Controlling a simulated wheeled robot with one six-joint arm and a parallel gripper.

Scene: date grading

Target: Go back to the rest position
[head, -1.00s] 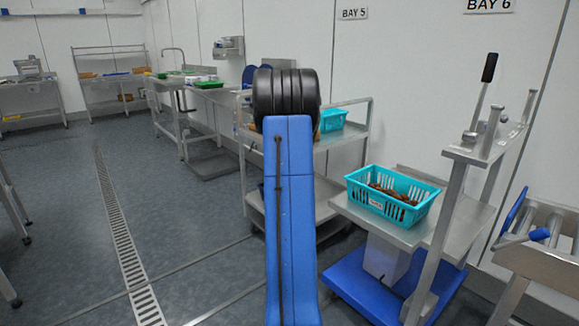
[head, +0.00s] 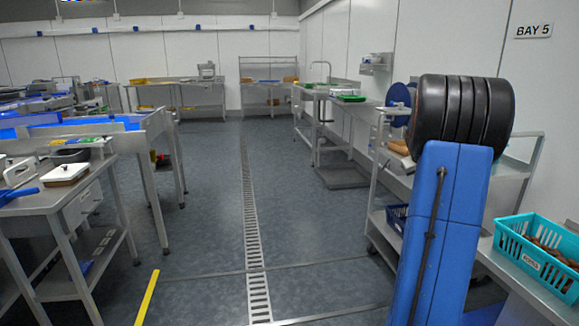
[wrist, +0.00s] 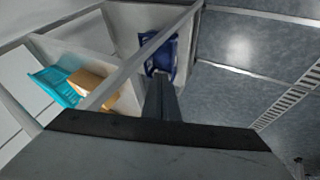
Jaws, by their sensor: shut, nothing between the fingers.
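My gripper (wrist: 162,98) shows in the wrist view as a dark, narrow pair of fingers pressed together with nothing between them. It points toward the metal trolley (wrist: 120,78) and appears apart from it. In the head view my blue arm link and its black ribbed joint stand raised at the right, and the gripper itself cannot be seen there.
A teal crate of dates (head: 510,247) stands at the right edge. A trolley (head: 372,220) is beside my arm; a blue crate (wrist: 160,52) sits low on it. Tables (head: 45,205) line the left. The aisle floor around the drain (head: 251,220) is clear.

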